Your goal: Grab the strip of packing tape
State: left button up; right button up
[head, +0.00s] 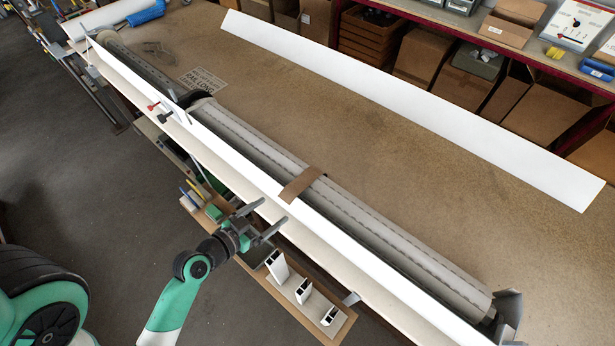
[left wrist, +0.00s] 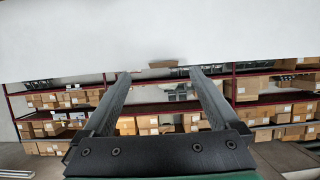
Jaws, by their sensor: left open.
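The strip of packing tape (head: 302,184) is brown and lies across the grey roller tube (head: 350,215), with its near end over the white profile's (head: 245,168) top edge. My left gripper (head: 273,216) is open and empty, on the near side of the profile, a little left of and below the tape in the head view. In the left wrist view the two open fingers (left wrist: 159,76) point at the white surface. A small brown piece (left wrist: 163,64), probably the tape end, shows at its edge between the fingertips. My right gripper is not in view.
A long white strip (head: 420,105) lies on the brown tabletop (head: 440,180). A wooden tray with white profile pieces (head: 300,288) is close below my left gripper. Shelves with cardboard boxes (head: 425,55) stand behind. Much of the tabletop beyond the roller is bare.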

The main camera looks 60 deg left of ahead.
pick_arm(q)
jog(key=shift+a+p+x, duration=0.2)
jog(key=shift+p+x, duration=0.1)
jog(key=shift+x, duration=2.35)
jog(key=shift+s, duration=0.1)
jog(key=c, duration=1.4)
jog(key=shift+r, duration=0.1)
